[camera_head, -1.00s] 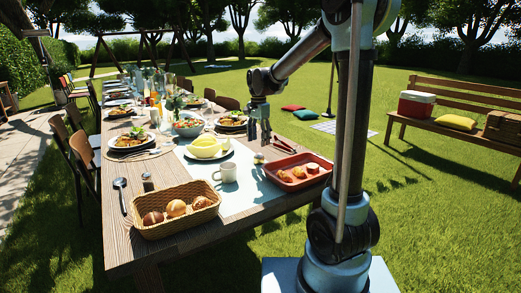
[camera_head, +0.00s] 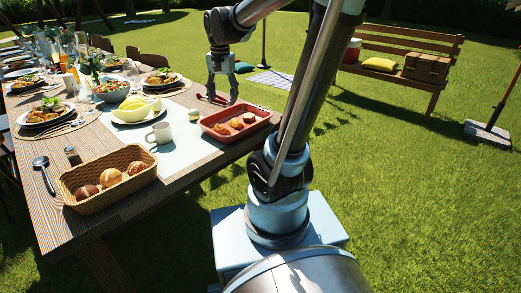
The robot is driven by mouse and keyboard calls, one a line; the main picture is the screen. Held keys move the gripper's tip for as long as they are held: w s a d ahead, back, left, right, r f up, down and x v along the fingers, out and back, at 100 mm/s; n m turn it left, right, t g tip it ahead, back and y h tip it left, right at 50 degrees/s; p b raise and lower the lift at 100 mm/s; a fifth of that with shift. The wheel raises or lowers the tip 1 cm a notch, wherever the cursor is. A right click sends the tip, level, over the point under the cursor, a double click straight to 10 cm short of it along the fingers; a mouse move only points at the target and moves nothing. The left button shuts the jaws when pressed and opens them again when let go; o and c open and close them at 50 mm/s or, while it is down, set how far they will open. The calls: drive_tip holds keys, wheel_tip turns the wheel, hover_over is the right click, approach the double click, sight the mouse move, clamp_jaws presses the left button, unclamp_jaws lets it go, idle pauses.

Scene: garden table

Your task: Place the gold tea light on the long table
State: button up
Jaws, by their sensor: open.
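The long table (camera_head: 95,215) is wooden and runs from the front left to the back left, laid with food. A small, dull pale-gold cylinder (camera_head: 193,115) stands on it beside the red tray; it may be the gold tea light, but it is too small to be sure. A small round orange-topped item (camera_head: 249,117) sits inside the red tray (camera_head: 262,124), and I cannot tell what it is. My gripper (camera_head: 222,98) points down, open and empty, and shows above and behind the tray in the picture.
Bare pale runner (camera_head: 185,150) shows right of the mug. A bench (camera_head: 405,65) stands on the lawn.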

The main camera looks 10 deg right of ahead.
drive_tip(key=s+d+f+n, duration=0.2)
drive_tip(key=s+d+f, duration=0.3)
drive_tip(key=s, duration=0.4)
drive_tip(key=s+d+f+n+t, duration=0.1)
drive_tip(key=s+d+f+n, duration=0.2)
drive_tip(key=s+d+f, duration=0.2)
drive_tip(key=s+f, duration=0.3)
drive_tip(key=s, duration=0.2)
drive_tip(key=shift+f+n, duration=0.25)
drive_tip(key=shift+n, duration=0.05)
